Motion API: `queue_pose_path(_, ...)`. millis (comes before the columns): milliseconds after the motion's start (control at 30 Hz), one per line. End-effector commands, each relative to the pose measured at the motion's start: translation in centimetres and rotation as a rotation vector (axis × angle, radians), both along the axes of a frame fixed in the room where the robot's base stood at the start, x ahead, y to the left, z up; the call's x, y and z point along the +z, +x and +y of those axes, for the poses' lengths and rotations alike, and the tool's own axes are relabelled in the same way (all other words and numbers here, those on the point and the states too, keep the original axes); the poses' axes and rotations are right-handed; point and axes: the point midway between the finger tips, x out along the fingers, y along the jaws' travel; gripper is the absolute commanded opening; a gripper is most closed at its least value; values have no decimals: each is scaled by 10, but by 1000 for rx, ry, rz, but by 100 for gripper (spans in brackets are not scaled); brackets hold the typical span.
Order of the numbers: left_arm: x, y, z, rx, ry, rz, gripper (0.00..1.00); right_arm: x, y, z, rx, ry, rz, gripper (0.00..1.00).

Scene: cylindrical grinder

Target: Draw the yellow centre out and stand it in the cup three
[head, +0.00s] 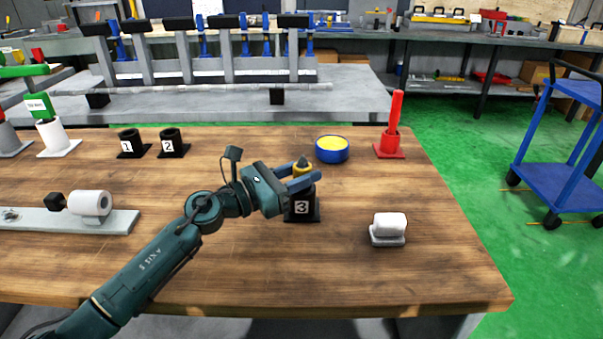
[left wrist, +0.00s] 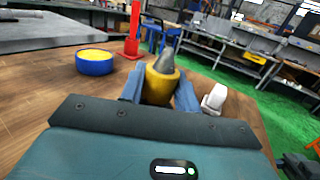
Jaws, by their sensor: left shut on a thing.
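The yellow centre (head: 302,170) has a grey conical tip pointing up. It stands upright at the mouth of the black cup three (head: 301,207), which carries a white 3. My left gripper (head: 303,181) is shut on the yellow centre just above the cup; its blue fingers hide part of it. In the left wrist view the yellow centre (left wrist: 160,86) sits between the two fingers. How deep its lower end is in the cup is hidden. My right gripper is not in view.
Black cups one (head: 131,145) and two (head: 172,143) stand to the left. A blue bowl with yellow content (head: 332,150) and a red holder (head: 389,146) are behind. A white block on a grey base (head: 388,227) is at the right. The front right table is clear.

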Motion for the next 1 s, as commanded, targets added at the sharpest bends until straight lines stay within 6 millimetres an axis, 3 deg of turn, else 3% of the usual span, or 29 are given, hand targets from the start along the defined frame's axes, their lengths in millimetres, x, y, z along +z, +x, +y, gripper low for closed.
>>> queue_pose_path(600,31,1,1,1,-2,-8,0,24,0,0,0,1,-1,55)
queue_pose_path(1000,40,1,1,1,-3,-7,0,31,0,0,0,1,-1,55)
